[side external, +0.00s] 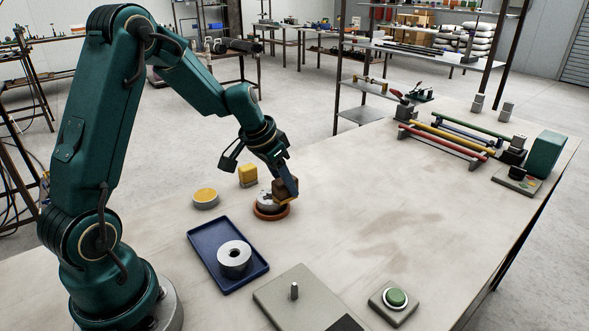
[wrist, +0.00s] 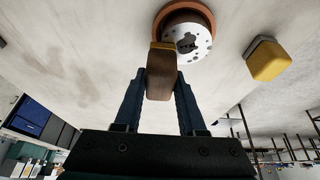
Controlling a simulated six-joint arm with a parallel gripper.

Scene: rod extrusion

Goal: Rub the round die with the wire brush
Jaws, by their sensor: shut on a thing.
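The round die (side external: 264,199) is a pale metal disc that sits in an orange-brown ring holder (side external: 270,213) on the table. In the wrist view the die (wrist: 199,42) shows several dark holes and a dark shaped opening. My gripper (side external: 285,182) is shut on the wire brush (side external: 284,190), a brown block. In the wrist view the brush (wrist: 161,78) is between both fingers, and its golden bristle end overlaps the die's near edge. I cannot tell whether the bristles touch the face. The brush hides part of the die in the side view.
A yellow block (side external: 248,174) and a round yellow-topped tin (side external: 205,197) stand left of the die. A blue tray (side external: 214,275) holds a metal ring (side external: 234,259). A pin plate (side external: 284,311) and green button (side external: 396,298) are in front. Coloured rods (side external: 450,137) lie at the right; the table's middle is clear.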

